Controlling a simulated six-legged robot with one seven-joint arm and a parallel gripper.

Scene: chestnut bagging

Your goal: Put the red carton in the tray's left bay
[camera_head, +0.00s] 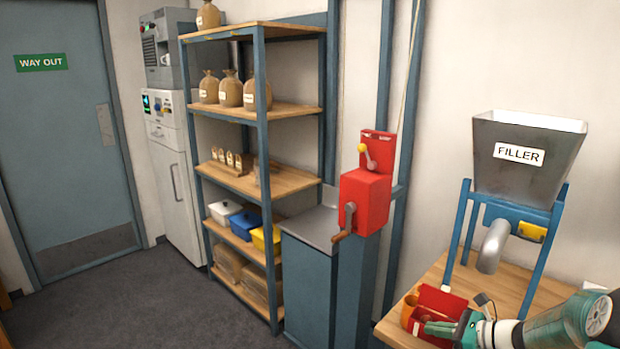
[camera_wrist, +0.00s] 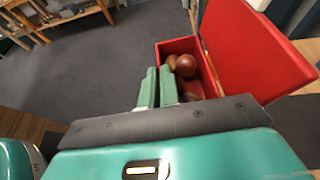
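The red carton (camera_head: 441,299) is at the lower right in the head view, over the wooden table's left part. In the wrist view the carton (camera_wrist: 250,52) has its lid open to the right, and brown chestnuts (camera_wrist: 185,66) lie inside. My gripper (camera_head: 452,329) is at the carton's near side. In the wrist view its green fingers (camera_wrist: 158,87) are close together, one on each side of a carton wall, and look shut on it. The fingers hide part of that wall. The carton's underside is hidden. I cannot make out the tray or its left bay.
A filler hopper (camera_head: 525,155) on a blue stand rises from the wooden table (camera_head: 395,333). An orange-brown cup-like thing (camera_head: 408,311) is left of the carton. A red crank machine (camera_head: 365,200) stands on a blue cabinet. A shelf rack (camera_head: 262,180) stands farther left. Grey floor is clear.

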